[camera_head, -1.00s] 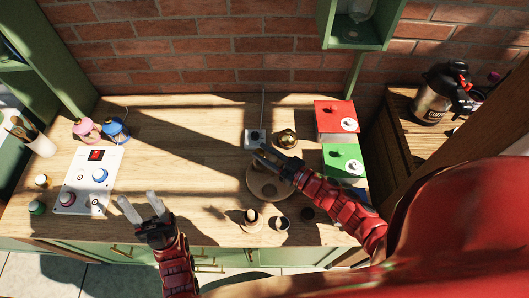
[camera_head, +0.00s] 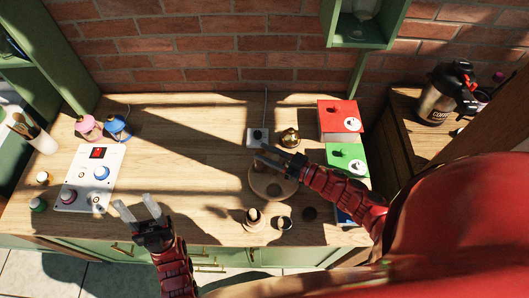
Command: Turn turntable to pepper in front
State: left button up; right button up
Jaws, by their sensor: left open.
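The round wooden turntable (camera_head: 262,190) lies on the wooden table, right of centre. A small dark thing shows on it, too small to make out. My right gripper (camera_head: 267,156) is over the turntable's far edge, its fingers pointing left; I cannot tell whether it touches the turntable or how far its fingers are apart. Its fingers and arm hide part of the turntable. My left gripper (camera_head: 137,208) is open and empty at the front, well left of the turntable. I cannot pick out the pepper for certain.
A wooden pot (camera_head: 253,218) and a small dark-topped cup (camera_head: 284,223) stand in front of the turntable. A brass bell (camera_head: 290,138) and a white switch box (camera_head: 257,138) are behind it. Red (camera_head: 340,121) and green (camera_head: 345,159) boxes stand right. A white panel (camera_head: 92,178) lies left.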

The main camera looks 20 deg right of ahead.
jog(key=o, duration=0.4)
jog(key=shift+o, duration=0.2)
jog(key=shift+d, duration=0.1)
jog(key=p+v, duration=0.2)
jog(key=v, duration=0.5)
jog(key=shift+s, duration=0.2)
